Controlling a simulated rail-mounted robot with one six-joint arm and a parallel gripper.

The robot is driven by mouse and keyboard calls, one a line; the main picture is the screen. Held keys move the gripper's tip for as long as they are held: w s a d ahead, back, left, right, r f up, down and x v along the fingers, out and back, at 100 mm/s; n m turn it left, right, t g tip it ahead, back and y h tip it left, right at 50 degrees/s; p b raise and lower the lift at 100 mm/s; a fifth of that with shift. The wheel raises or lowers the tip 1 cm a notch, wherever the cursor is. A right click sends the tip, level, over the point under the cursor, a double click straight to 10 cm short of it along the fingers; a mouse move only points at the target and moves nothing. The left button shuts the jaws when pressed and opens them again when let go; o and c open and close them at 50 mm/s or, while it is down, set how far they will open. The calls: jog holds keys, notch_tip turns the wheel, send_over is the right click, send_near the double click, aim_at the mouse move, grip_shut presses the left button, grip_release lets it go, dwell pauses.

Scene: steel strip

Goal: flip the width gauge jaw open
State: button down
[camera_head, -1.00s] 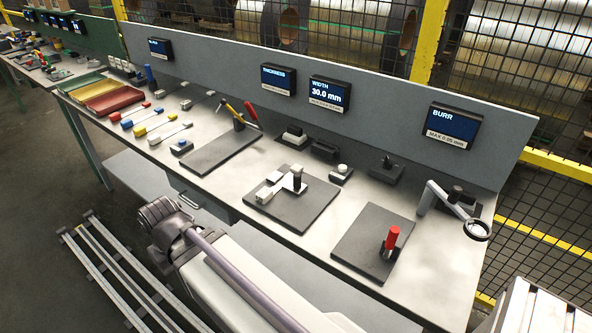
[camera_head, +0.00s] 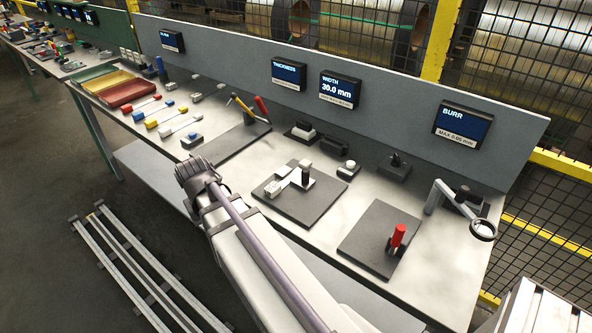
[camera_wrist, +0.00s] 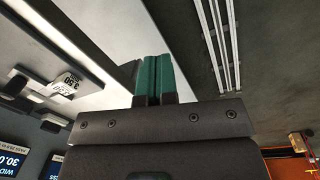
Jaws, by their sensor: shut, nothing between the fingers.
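The width gauge (camera_head: 292,181) stands on a dark plate (camera_head: 318,206) at the middle of the bench, in front of the display reading WIDTH 30.0 mm. In the head view my arm reaches to the bench's front edge, left of the gauge; the fingers are hidden there.
Another dark plate with a red-handled clamp (camera_head: 398,236) lies to the right, near a magnifier lamp (camera_head: 482,229). A dark plate with a red-handled tool (camera_head: 261,106) lies to the left. The WIDTH display (camera_head: 339,88) is on the back panel. Metal rails (camera_head: 130,265) lie on the floor.

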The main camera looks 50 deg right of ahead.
jog(key=w+d+r+m+g+h, duration=0.1)
jog(key=d+m, duration=0.3)
jog(key=d, duration=0.4)
jog(key=w+d+r+m+g+h+p, duration=0.1)
jog(key=w+d+m, duration=0.3)
jog(key=d, duration=0.5)
jog(key=w+d+r+m+g+h, duration=0.2)
jog(key=d+m, duration=0.3)
jog(key=d, duration=0.4)
jog(key=shift+w+r+m+h, duration=0.3)
jog(key=shift+w+r+h, duration=0.2)
jog(key=shift+w+r, duration=0.2)
jog(key=shift+f, duration=0.1)
jog(key=b, duration=0.9)
send_near(295, 180)
jog(key=d+f, duration=0.3)
jog(key=f, duration=0.1)
jog(key=shift+w+d, duration=0.35)
jog(key=shift+d, duration=0.05)
jog(key=s, duration=0.1)
jog(key=s+p, duration=0.1)
jog(key=s+d+r, duration=0.1)
jog(key=shift+s, duration=0.25)
jog(key=shift+s+d+f, duration=0.1)
jog(key=shift+s+d, duration=0.05)
jog(key=shift+s, duration=0.05)
